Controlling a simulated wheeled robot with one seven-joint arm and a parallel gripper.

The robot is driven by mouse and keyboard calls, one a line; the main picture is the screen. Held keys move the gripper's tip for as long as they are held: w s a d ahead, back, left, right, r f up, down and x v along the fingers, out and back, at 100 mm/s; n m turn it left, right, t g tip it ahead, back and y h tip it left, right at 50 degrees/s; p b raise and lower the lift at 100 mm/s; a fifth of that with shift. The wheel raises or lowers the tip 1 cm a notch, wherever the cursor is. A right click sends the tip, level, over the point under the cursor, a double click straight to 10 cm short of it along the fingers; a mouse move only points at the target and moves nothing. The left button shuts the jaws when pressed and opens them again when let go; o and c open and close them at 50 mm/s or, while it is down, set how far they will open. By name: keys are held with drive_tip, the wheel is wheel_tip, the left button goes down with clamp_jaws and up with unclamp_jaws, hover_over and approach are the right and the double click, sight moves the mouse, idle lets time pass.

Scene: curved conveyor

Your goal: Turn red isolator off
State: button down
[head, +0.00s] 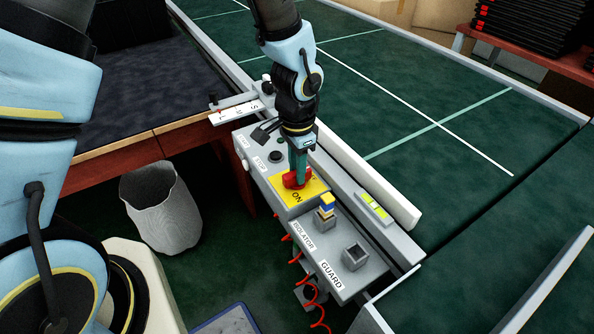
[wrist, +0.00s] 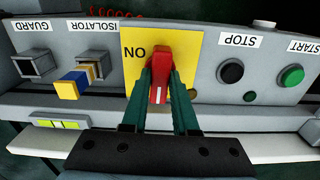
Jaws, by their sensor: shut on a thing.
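The red isolator handle (head: 293,180) sits on a yellow plate (head: 318,187) on the grey control box (head: 335,262). In the wrist view the red handle (wrist: 159,76) stands upright in the picture, beside the word ON on the yellow plate (wrist: 133,32). My gripper (head: 298,165) reaches down onto the handle from above. Its green fingers (wrist: 160,88) are on either side of the handle and shut on it. The lower part of the plate is hidden behind the fingers in the wrist view.
In the wrist view, a black STOP button (wrist: 231,72) and a green START button (wrist: 292,76) are right of the handle. A blue-and-yellow block (wrist: 72,84) and an empty square GUARD socket (wrist: 34,66) are left. The green conveyor (head: 440,90) runs behind the box.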

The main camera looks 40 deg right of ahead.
drive_tip(key=shift+n, duration=0.4)
drive_tip(key=c, duration=0.7)
unclamp_jaws()
wheel_tip(320, 180, up, 11)
drive_tip(key=shift+f+b, duration=0.1)
drive_tip(key=shift+b, duration=0.3)
